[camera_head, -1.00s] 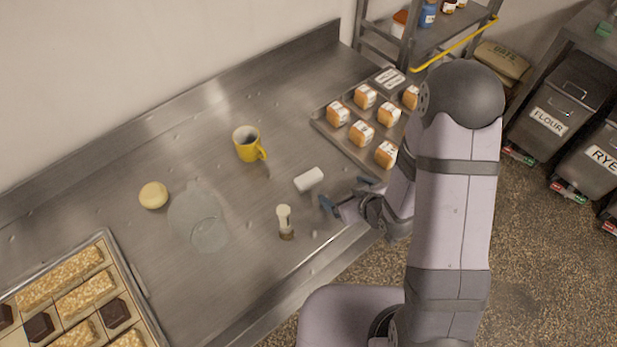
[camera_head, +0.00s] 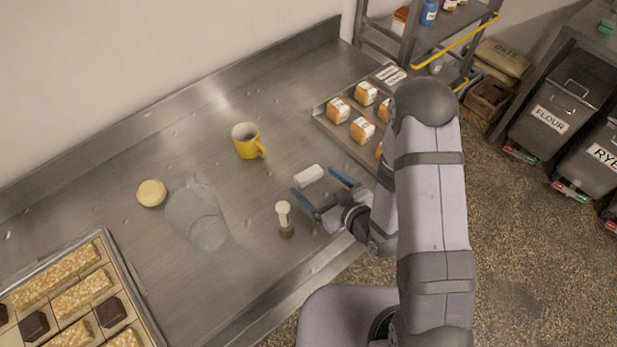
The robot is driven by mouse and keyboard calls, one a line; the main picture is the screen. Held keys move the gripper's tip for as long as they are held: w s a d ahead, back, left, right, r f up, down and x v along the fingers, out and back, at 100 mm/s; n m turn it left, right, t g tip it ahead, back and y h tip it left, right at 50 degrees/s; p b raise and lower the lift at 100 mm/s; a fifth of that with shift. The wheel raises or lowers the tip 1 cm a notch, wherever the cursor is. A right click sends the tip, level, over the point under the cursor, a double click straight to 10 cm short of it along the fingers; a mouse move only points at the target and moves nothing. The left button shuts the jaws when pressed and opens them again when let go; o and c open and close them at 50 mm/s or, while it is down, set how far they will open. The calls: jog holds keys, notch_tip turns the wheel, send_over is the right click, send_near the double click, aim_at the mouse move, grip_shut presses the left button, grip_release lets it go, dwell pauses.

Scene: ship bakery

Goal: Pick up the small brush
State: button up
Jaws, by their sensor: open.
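The small brush (camera_head: 284,219) is on the steel counter, with a pale, round-ended handle and a dark brown lower end. My gripper (camera_head: 314,181) is low over the counter to the right of the brush. Its two blue fingers are wide apart, with nothing held. The left finger is closer to the brush, with a small gap between them in the picture. A small white block (camera_head: 309,175) lies just beyond and between the fingertips. Whether the fingers touch the block or the counter, I cannot tell.
A clear glass vessel (camera_head: 207,229) and a round yellowish piece (camera_head: 151,193) are left of the brush. A yellow mug (camera_head: 246,141) stands behind. A tray (camera_head: 345,146) of orange-and-white packages is at the back right, partly behind my arm. A tray of bars (camera_head: 136,290) is front left.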

aim_at(312, 178)
jog(key=shift+w+a+f+p, duration=0.2)
jog(key=shift+w+a+p, duration=0.2)
jog(key=shift+w+p, duration=0.2)
jog(key=shift+p+x, duration=0.8)
jog(key=shift+x, duration=1.05)
jog(key=shift+d+f, duration=0.1)
jog(key=shift+f, duration=0.05)
jog(key=c, duration=1.1)
jog(key=shift+c, duration=0.2)
jog(key=shift+r+b, duration=0.8)
jog(key=shift+r, duration=4.2)
